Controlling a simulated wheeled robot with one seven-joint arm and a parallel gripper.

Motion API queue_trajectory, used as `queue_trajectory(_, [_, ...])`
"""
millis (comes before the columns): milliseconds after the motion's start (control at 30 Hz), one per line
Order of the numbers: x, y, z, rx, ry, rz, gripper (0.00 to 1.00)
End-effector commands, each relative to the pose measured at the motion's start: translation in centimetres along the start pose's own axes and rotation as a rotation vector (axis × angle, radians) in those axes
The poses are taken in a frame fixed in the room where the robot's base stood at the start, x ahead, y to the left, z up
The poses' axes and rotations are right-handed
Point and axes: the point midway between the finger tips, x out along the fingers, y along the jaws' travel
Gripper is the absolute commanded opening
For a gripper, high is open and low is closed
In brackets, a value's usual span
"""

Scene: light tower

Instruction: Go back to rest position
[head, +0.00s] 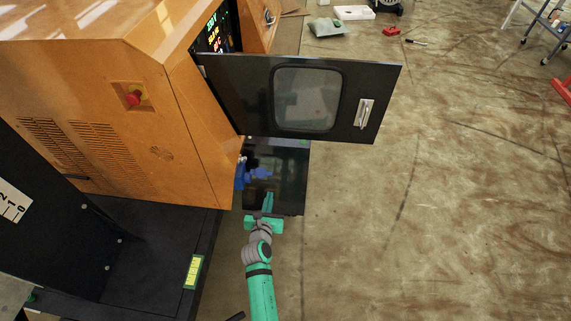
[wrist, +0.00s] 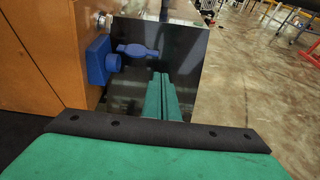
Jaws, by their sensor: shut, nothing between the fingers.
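My gripper (head: 268,198) is in front of the orange machine's lower right corner, low beside a dark panel (head: 291,190). In the wrist view its two green fingers (wrist: 161,76) lie together, shut and empty. A blue part with a handle (head: 242,174) is on the machine's side, just beyond the fingertips. In the wrist view the blue part (wrist: 98,60) is left of the fingers and apart from them. A similar blue shape at its right, on the dark panel, may be a reflection.
The orange light tower cabinet (head: 190,120) fills the left. Its black windowed door (head: 235,90) stands open, sticking out over the area above my gripper. A red button (head: 133,97) is on the cabinet. Open concrete floor (head: 450,200) lies to the right, with small items far back.

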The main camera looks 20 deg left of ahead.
Motion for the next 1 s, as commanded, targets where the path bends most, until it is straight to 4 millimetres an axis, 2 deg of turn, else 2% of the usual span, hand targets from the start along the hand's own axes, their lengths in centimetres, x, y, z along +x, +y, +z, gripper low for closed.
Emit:
queue_trajectory(233, [-0.2, 0.2, -0.2, 0.009, 0.001, 0.005, 0.00])
queue_trajectory(367, [-1.8, -0.8, -1.5, 0.117, 0.009, 0.007, 0.00])
queue_trajectory(467, [-4.5, -2.2, -3.2, 0.300, 0.017, 0.009, 0.00])
queue_trajectory(700, [-13.0, -6.2, -6.5, 0.875, 0.018, 0.004, 0.00])
queue_trajectory(833, [-17.9, -7.9, -7.4, 1.188, 0.008, -0.003, 0.00])
queue_trajectory(1000, [-24.2, -9.6, -7.3, 1.596, -0.017, -0.004, 0.00])
